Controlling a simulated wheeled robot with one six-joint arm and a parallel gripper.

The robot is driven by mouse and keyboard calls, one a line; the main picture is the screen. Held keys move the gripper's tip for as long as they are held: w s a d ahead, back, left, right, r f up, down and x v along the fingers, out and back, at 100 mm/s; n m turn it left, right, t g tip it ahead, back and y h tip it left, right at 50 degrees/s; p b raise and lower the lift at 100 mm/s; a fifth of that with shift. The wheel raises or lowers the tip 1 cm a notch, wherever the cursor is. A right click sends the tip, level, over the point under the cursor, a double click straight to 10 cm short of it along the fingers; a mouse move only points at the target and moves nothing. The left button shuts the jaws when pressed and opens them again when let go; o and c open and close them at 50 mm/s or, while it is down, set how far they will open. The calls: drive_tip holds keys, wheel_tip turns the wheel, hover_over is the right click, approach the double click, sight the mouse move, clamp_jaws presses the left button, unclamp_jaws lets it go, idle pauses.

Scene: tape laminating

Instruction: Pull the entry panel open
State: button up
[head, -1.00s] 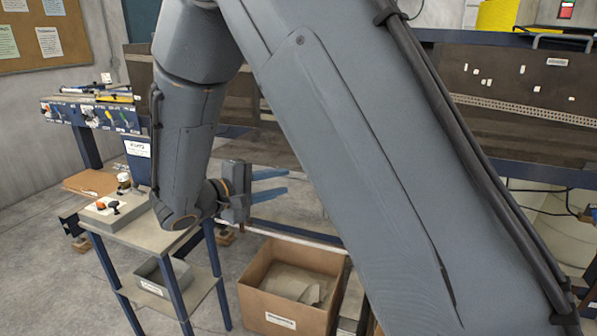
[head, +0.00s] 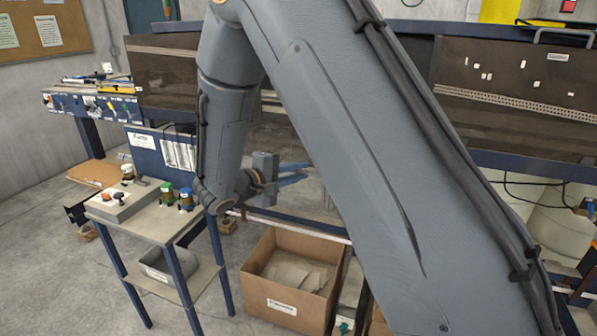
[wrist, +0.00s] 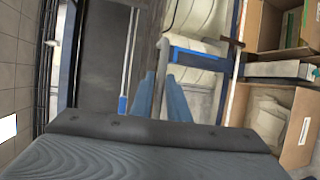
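A dark panel (head: 278,138) of the machine lies behind my arm, which hides much of it; I take it for the entry panel. In the wrist view a flat dark panel (wrist: 98,65) fills the left middle. A grey bar, seemingly its handle (wrist: 163,62), stands at its right edge, in line with the gap between my fingers. My gripper (head: 295,174) has its blue fingers apart with a gap between them. It also shows in the wrist view (wrist: 160,98). I cannot tell whether the bar is between the fingers or beyond them.
A small table (head: 150,225) with jars and a button box stands at left. An open cardboard box (head: 265,300) sits on the floor below my gripper. Another dark panel (head: 520,85) with a top handle is at right. Floor is free at lower left.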

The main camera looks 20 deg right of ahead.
clamp_jaws()
drive_tip(key=shift+r, duration=0.1)
wheel_tip(320, 180, up, 12)
drive_tip(key=w+d, duration=0.1)
drive_tip(key=w, duration=0.1)
drive_tip(key=shift+d, duration=0.15)
drive_tip(key=shift+o, duration=2.2)
unclamp_jaws()
drive_tip(key=shift+s, duration=0.1)
drive_tip(key=b+v, duration=0.2)
drive_tip(key=v, duration=0.5)
drive_tip(key=shift+s+a+b, duration=0.2)
drive_tip(key=shift+a+b, duration=0.1)
drive_tip(key=shift+b, duration=0.05)
